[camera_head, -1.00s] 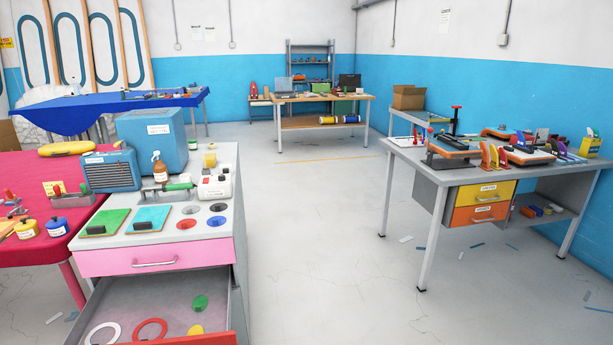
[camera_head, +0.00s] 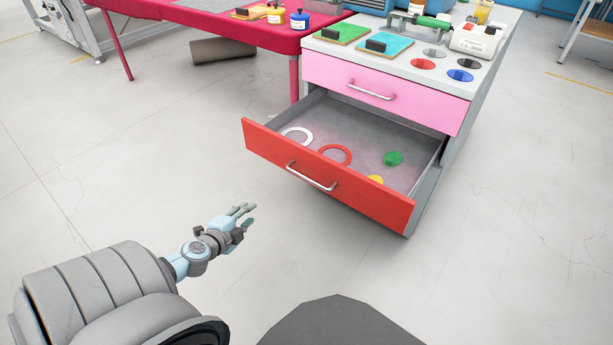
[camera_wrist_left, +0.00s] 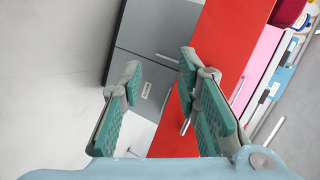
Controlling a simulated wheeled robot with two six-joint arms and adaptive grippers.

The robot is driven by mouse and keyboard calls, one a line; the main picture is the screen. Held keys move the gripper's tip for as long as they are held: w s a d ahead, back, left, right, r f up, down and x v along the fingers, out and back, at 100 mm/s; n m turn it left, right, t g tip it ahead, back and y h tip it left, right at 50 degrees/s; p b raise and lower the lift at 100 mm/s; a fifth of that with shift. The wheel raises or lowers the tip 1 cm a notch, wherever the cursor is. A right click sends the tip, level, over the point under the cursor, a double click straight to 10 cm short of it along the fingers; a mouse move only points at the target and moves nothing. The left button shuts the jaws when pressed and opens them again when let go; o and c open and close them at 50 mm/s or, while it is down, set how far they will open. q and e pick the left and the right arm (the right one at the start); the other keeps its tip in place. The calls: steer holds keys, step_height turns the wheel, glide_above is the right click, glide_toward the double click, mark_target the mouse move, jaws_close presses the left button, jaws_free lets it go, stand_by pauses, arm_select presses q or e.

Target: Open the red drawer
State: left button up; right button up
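The red drawer (camera_head: 330,186) is pulled out from the cabinet below a pink drawer (camera_head: 385,90). A silver handle (camera_head: 311,176) is on its front. Inside lie a white ring (camera_head: 297,135), a red ring (camera_head: 335,154), a green disc (camera_head: 393,158) and a partly hidden yellow disc (camera_head: 375,180). My left gripper (camera_head: 246,217) is open and empty, left of the handle and apart from it. In the left wrist view, its spread fingers (camera_wrist_left: 160,67) show before the red front (camera_wrist_left: 228,45). One finger partly covers the handle there. My right gripper is not in view.
A pink-red table (camera_head: 225,20) stands behind on the left, with a leg beside the cabinet. Floor (camera_head: 130,170) around my left arm is clear.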

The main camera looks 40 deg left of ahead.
arm_select(q)
steer(key=w+d+r+m+t+h+b, duration=0.3)
steer(key=w+d+r+m+b, duration=0.1)
steer(key=w+d+r+m, duration=0.2)
steer(key=p, duration=0.3)
glide_toward(307, 179)
steer(key=w, duration=0.1)
steer(key=x, duration=0.3)
steer(key=b+x, duration=0.1)
steer(key=x, duration=0.1)
steer(key=shift+w+a+f, duration=0.2)
steer(key=shift+a+f, duration=0.1)
steer(key=shift+f, duration=0.05)
steer(key=shift+b+x, duration=0.75)
steer(key=shift+x, duration=1.3)
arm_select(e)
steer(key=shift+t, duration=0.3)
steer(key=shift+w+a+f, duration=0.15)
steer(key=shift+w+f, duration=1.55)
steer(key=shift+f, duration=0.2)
arm_select(q)
steer(key=shift+c, duration=0.4)
jaws_close()
steer(key=shift+d+h, duration=0.1)
steer(key=shift+h, duration=0.3)
